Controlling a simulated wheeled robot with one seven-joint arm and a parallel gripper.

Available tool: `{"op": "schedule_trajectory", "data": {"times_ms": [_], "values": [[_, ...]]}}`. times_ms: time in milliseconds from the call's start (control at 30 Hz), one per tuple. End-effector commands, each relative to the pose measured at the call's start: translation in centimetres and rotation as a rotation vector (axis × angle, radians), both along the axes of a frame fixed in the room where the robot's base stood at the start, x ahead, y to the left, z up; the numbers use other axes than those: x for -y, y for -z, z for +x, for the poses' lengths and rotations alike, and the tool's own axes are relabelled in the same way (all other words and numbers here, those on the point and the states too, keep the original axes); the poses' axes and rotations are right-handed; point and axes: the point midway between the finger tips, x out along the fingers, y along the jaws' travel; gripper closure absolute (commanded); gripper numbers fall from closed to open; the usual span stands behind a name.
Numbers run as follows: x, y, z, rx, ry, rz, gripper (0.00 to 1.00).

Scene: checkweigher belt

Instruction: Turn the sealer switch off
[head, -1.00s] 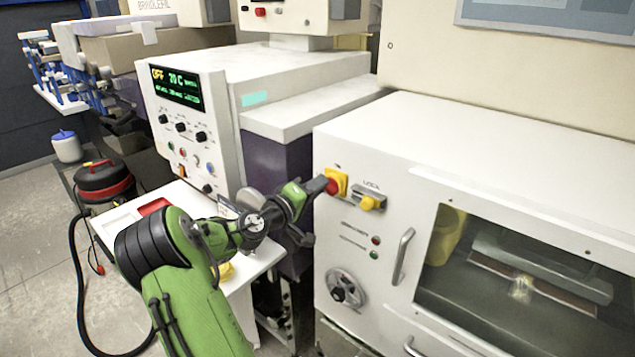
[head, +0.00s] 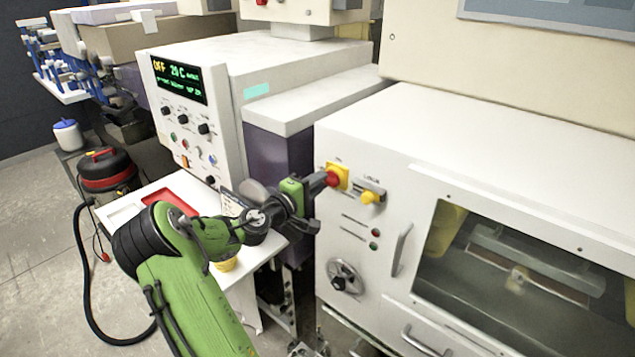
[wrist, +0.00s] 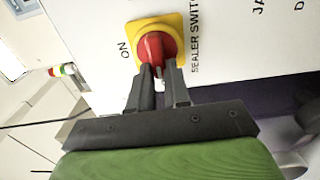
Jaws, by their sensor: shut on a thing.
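The sealer switch is a red rotary knob (wrist: 157,47) on a yellow square plate (wrist: 133,31), on the white machine front. In the wrist view its label "SEALER SWITCH" runs along one side and "ON" stands at another. My gripper (wrist: 160,72) is shut on the lower part of the red knob, one finger on each side. In the head view the switch (head: 333,178) sits at the machine's upper left, with my gripper (head: 322,182) reaching it from the left. The fingertips are small and partly hidden there.
A yellow lock knob (head: 369,197) sits just right of the switch. Below are red and green buttons, a handwheel (head: 344,277) and a door handle (head: 402,249). A control box with an "OFF 20 C" display (head: 179,79) and a white table (head: 120,213) stand left.

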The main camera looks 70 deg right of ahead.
Motion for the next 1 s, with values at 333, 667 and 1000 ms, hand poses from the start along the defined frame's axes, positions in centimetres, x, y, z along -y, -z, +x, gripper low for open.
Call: {"op": "schedule_trajectory", "data": {"times_ms": [333, 667, 1000], "values": [[0.0, 0.1, 0.0, -0.001, -0.001, 0.003, 0.66], [-0.1, 0.1, 0.1, 0.000, -0.001, 0.001, 0.57], [-6.8, 0.3, 3.2, 0.000, -0.008, 0.003, 0.57]]}}
